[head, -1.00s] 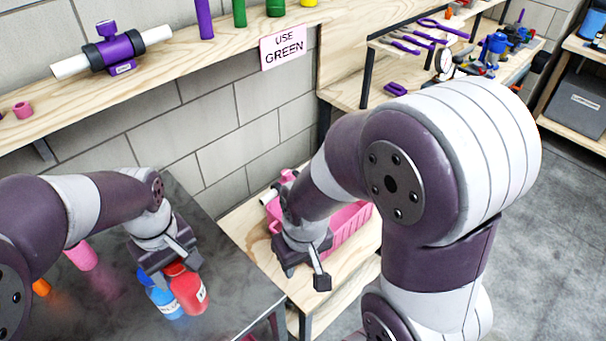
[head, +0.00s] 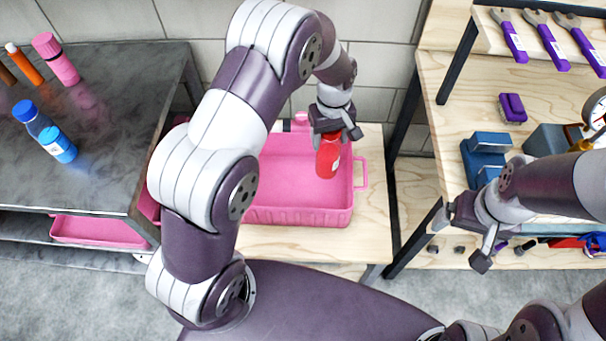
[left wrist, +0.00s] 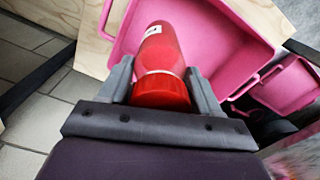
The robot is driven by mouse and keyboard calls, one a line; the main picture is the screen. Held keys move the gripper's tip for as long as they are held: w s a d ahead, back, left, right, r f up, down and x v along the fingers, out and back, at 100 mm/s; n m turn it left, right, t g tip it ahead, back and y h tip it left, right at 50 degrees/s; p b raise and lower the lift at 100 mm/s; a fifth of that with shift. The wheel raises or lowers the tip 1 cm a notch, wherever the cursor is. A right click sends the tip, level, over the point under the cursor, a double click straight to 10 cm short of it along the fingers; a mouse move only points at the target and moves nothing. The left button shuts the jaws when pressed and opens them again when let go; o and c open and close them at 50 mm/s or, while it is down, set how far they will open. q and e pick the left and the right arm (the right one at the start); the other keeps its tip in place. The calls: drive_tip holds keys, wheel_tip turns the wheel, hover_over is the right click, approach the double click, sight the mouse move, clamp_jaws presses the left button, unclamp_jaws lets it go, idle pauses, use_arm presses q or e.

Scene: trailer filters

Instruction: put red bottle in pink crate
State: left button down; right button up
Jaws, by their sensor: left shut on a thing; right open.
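The red bottle (head: 327,158) hangs upright under my left gripper (head: 334,130), which is shut on its cap end. The bottle is over the right part of the pink crate (head: 297,216), which stands on a light wooden table. In the left wrist view the red bottle (left wrist: 160,65) sits between the fingers of my left gripper (left wrist: 163,92), with the pink crate (left wrist: 235,50) beyond it. Whether the bottle touches the crate floor is not clear. My right gripper (head: 475,240) is open and empty, at the right by the wooden workbench.
The wooden workbench (head: 440,90) holds tools and blue vises.

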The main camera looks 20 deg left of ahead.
sight(318, 164)
use_arm(q)
drive_tip(key=shift+n, duration=0.3)
drive_tip(key=a+f, duration=0.1)
drive_tip(key=f, duration=0.3)
drive_tip(key=a+f, duration=0.1)
drive_tip(key=f, duration=0.4)
drive_tip(key=f+b, duration=0.1)
drive_tip(key=f, duration=0.4)
drive_tip(key=shift+w+a, duration=0.4)
drive_tip(key=shift+c, duration=1.1)
unclamp_jaws()
wheel_tip(318, 164, up, 11)
drive_tip(key=shift+r+p, duration=0.1)
drive_tip(key=shift+p, duration=0.2)
drive_tip(key=s+a+r+m, duration=0.2)
drive_tip(key=s+r+m, duration=0.2)
drive_tip(key=s, duration=0.5)
drive_tip(key=s+a+r+m+t, duration=0.1)
drive_tip(key=s+a+r+m, duration=0.1)
drive_tip(key=s+r, duration=0.4)
drive_tip(key=s+m, duration=0.1)
drive_tip(key=s, duration=0.3)
drive_tip(key=shift+s+a+r+m, duration=0.15)
drive_tip(key=shift+r+m, duration=0.2)
drive_tip(key=shift+m, duration=0.05)
